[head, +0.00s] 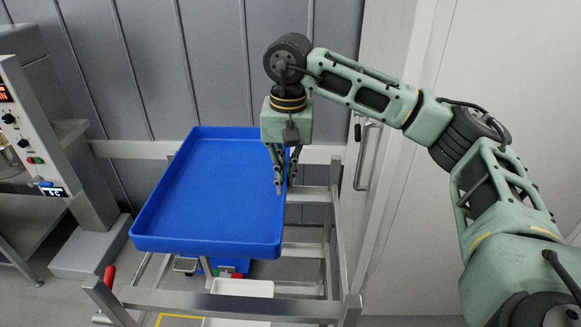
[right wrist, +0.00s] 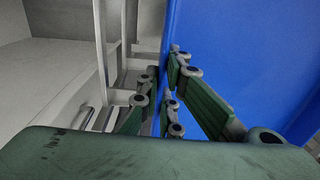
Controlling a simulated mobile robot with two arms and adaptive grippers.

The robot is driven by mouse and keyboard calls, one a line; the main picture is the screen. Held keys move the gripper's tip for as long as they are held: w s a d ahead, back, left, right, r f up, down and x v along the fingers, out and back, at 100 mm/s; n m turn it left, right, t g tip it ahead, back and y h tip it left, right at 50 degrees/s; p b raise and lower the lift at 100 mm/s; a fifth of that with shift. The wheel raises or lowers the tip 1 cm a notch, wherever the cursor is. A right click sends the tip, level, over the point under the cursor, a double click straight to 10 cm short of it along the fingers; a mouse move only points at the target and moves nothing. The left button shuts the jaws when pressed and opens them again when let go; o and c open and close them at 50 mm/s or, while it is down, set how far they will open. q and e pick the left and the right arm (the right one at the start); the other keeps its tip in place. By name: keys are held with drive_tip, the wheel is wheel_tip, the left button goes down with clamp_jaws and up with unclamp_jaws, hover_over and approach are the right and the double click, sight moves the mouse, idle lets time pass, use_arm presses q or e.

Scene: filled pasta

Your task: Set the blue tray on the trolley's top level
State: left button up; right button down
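The blue tray (head: 215,190) is level and empty, above the left and middle part of the metal trolley (head: 225,304). Whether its underside rests on the trolley is hidden. My right gripper (head: 284,172) points down at the tray's right rim, one finger inside and one outside. In the right wrist view the fingers (right wrist: 160,90) are close together astride the edge of the blue tray (right wrist: 225,50), and look shut on it. My left gripper is not in view.
A white bin (head: 242,288) and other blue items (head: 225,267) sit low in the trolley. A machine with displays (head: 40,150) stands at the left. A grey panelled wall (head: 215,60) is behind, and a door with a handle (head: 362,160) is at the right.

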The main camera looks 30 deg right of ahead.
wheel_tip(320, 180, down, 2)
drive_tip(key=shift+f+b, duration=0.1)
drive_tip(key=shift+b, duration=0.4)
use_arm(q)
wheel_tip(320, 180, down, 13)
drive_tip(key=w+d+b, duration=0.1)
drive_tip(key=b, duration=1)
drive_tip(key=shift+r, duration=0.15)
use_arm(e)
wheel_tip(320, 180, down, 15)
drive_tip(key=shift+d+f, duration=0.15)
drive_tip(key=shift+d, duration=0.05)
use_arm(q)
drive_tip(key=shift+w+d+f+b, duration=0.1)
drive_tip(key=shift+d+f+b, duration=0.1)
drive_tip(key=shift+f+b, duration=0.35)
use_arm(e)
drive_tip(key=shift+w+f, duration=0.1)
drive_tip(key=shift+f, duration=0.45)
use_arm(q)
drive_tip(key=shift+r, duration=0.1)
use_arm(e)
drive_tip(key=c, duration=1.9)
unclamp_jaws()
drive_tip(key=shift+o, duration=0.2)
